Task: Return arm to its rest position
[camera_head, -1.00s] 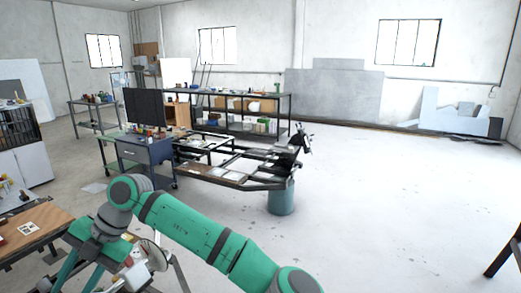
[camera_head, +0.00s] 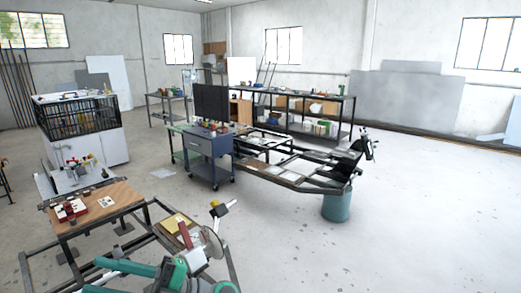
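Part of my green arm shows at the bottom edge, left of centre, folded low and cut off by the frame. My gripper is not in view, so I cannot see whether it is open or holds anything.
A wooden-topped bench (camera_head: 118,200) and a machine with a round disc (camera_head: 212,243) stand close by at lower left. A blue-grey cabinet (camera_head: 208,158) and a long metal frame (camera_head: 285,184) are mid-room. A teal bin (camera_head: 336,207) stands under the frame's end. The right floor is clear.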

